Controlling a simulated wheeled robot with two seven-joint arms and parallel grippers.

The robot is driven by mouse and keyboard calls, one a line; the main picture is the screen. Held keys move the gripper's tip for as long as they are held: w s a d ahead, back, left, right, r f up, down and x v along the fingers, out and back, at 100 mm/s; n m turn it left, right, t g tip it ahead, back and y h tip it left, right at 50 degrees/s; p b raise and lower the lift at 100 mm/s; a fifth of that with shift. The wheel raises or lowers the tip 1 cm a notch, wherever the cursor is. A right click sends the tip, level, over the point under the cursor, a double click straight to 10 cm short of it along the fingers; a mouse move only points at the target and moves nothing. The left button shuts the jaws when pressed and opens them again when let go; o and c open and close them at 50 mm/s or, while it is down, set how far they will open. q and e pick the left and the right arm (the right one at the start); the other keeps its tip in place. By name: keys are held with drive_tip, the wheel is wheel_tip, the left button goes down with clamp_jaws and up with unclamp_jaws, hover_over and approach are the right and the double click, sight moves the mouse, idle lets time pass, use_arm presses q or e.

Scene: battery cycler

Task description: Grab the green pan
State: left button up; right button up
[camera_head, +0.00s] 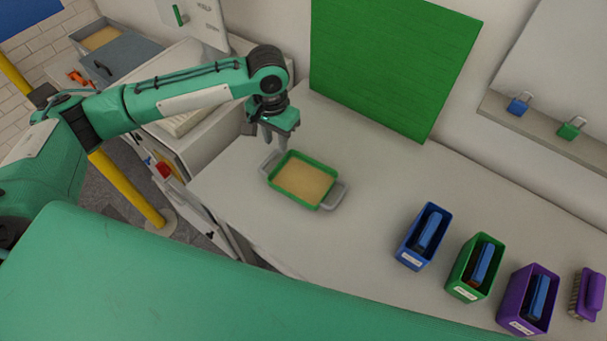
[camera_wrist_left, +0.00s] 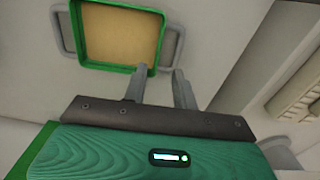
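The green pan (camera_head: 293,197) sits on the light worktop, with a tan filling or base inside and a grey handle at each end. My left gripper (camera_head: 275,141) points down above the worktop, just behind the pan's left handle. In the left wrist view, the pan's green rim (camera_wrist_left: 104,67) shows at the top, and the two grey fingers (camera_wrist_left: 158,74) are apart with nothing between them. One finger is close to the rim near a handle; I cannot tell whether it touches. My right gripper is not in view.
Blue (camera_head: 412,249), green (camera_head: 463,279) and purple (camera_head: 515,307) bins stand at the right, each holding a blue-handled item. A purple brush (camera_head: 588,295) is beside them. A green panel (camera_head: 392,62) stands at the back. The worktop between pan and bins is clear.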

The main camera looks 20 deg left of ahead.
sight(303, 179)
use_arm(q)
drive_tip(key=f, duration=0.3)
drive_tip(key=shift+w+f, duration=0.1)
drive_tip(key=shift+w, duration=0.1)
wheel_tip(303, 179, down, 3)
drive_tip(key=shift+r+p, duration=0.1)
drive_tip(key=shift+p, duration=0.8)
wheel_tip(303, 179, down, 4)
drive_tip(key=shift+w+r+p, duration=0.15)
drive_tip(key=shift+r+p, duration=0.05)
drive_tip(key=shift+p, duration=0.2)
drive_tip(key=shift+f, duration=0.1)
clamp_jaws()
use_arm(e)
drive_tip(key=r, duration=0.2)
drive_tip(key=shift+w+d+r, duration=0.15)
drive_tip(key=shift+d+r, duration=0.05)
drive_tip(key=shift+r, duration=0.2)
